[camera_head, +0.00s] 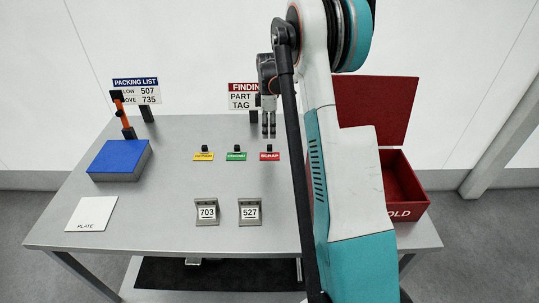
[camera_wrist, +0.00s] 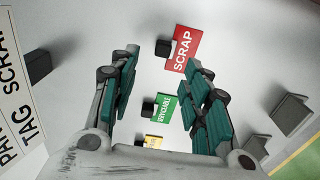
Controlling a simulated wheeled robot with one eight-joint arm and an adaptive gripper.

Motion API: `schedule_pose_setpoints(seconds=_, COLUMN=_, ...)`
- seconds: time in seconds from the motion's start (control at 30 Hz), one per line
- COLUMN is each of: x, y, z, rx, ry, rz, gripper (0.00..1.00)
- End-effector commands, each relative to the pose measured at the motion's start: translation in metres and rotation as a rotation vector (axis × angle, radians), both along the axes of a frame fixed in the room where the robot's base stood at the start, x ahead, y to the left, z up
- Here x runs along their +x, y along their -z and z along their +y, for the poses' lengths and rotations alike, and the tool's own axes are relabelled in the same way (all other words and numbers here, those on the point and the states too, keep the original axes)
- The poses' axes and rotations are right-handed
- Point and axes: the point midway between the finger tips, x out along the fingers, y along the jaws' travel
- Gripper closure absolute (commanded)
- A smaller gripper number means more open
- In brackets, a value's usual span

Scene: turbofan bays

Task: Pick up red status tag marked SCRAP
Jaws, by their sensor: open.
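The red tag marked SCRAP (camera_head: 269,156) lies on the grey table, rightmost in a row of three tags, with a small black block at its far edge. In the wrist view the red tag (camera_wrist: 182,49) is ahead of the fingertips, towards the right finger. My gripper (camera_head: 269,124) is open and empty. In the head view it points down above the tag and appears apart from it. In the wrist view its two fingers (camera_wrist: 163,75) spread on either side of the green tag.
The green tag (camera_head: 236,156) and the yellow tag (camera_head: 203,156) lie to the left. Stands marked 703 (camera_head: 207,212) and 527 (camera_head: 250,212) are nearer. A blue box (camera_head: 119,160), white plate (camera_head: 91,213), FINDING sign (camera_head: 240,97) and red HOLD bin (camera_head: 405,190) surround them.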

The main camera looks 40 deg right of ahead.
Motion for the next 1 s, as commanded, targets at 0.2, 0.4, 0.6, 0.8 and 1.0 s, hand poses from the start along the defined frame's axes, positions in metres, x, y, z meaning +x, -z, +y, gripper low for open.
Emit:
schedule_pose_setpoints(seconds=0.2, x=0.000, y=0.028, z=0.000, rx=0.000, ry=0.000, rz=0.000, gripper=0.57)
schedule_pose_setpoints(seconds=0.4, x=0.000, y=0.037, z=0.001, rx=0.000, ry=0.001, rz=0.000, gripper=0.57)
schedule_pose_setpoints(seconds=0.6, x=-0.001, y=0.065, z=0.005, rx=0.000, ry=0.001, rz=0.000, gripper=0.57)
schedule_pose_setpoints(seconds=0.8, x=-0.001, y=0.083, z=0.005, rx=-0.001, ry=0.001, rz=-0.001, gripper=0.57)
schedule_pose_setpoints(seconds=1.0, x=-0.001, y=0.082, z=0.005, rx=0.000, ry=0.001, rz=0.000, gripper=0.59)
